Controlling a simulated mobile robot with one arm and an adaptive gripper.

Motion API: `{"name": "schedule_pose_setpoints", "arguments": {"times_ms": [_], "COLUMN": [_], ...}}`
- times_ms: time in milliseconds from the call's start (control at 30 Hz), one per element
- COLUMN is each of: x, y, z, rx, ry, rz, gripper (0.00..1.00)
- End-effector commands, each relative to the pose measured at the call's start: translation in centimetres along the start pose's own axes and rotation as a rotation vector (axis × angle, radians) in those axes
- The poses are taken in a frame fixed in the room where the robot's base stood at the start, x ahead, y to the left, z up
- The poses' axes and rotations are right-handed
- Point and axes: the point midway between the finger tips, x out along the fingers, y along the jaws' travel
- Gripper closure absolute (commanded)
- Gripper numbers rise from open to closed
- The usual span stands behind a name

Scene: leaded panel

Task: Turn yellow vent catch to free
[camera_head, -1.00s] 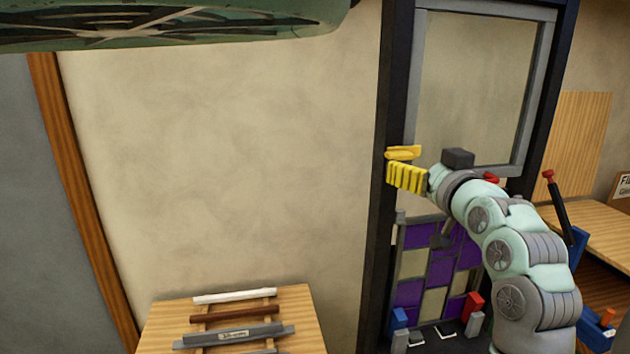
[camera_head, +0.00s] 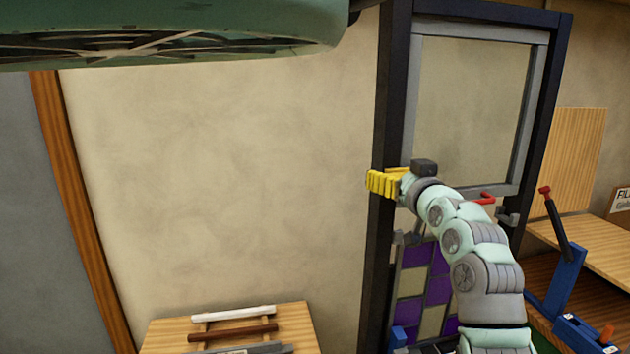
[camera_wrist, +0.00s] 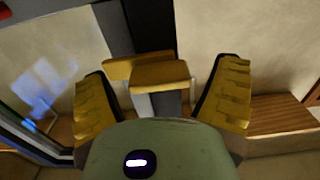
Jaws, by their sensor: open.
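The yellow vent catch (camera_wrist: 160,76) shows in the wrist view as a blocky yellow handle on a grey mount at the dark frame post. It lies between my gripper's two ribbed yellow fingers (camera_wrist: 163,100), with a visible gap on each side. My gripper is open and holds nothing. In the head view my gripper (camera_head: 384,183) is at the left post of the frame, level with the lower part of the grey vent sash (camera_head: 527,120). There its fingers largely hide the catch.
A red handle (camera_head: 484,198) sits at the sash's lower edge. The purple and cream leaded panel (camera_head: 438,291) stands below, partly behind my arm. A wooden table with bars (camera_head: 296,316) stands at lower left. A blue stand with a red-tipped lever (camera_head: 557,222) is at right.

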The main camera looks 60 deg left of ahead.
Motion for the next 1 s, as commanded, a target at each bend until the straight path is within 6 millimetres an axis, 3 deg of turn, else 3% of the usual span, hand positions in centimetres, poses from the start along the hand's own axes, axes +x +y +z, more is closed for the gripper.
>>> {"name": "schedule_pose_setpoints", "arguments": {"times_ms": [100, 767, 1000], "x": [0.03, -0.02, -0.04], "y": [-0.17, -0.06, 0.02], "z": [-0.01, -0.06, 0.05], "rx": [0.0, 0.0, 0.017], "ry": [0.0, 0.001, 0.003], "rz": [-0.003, -0.001, 0.0], "gripper": [0.11, 0.79, 0.81]}}
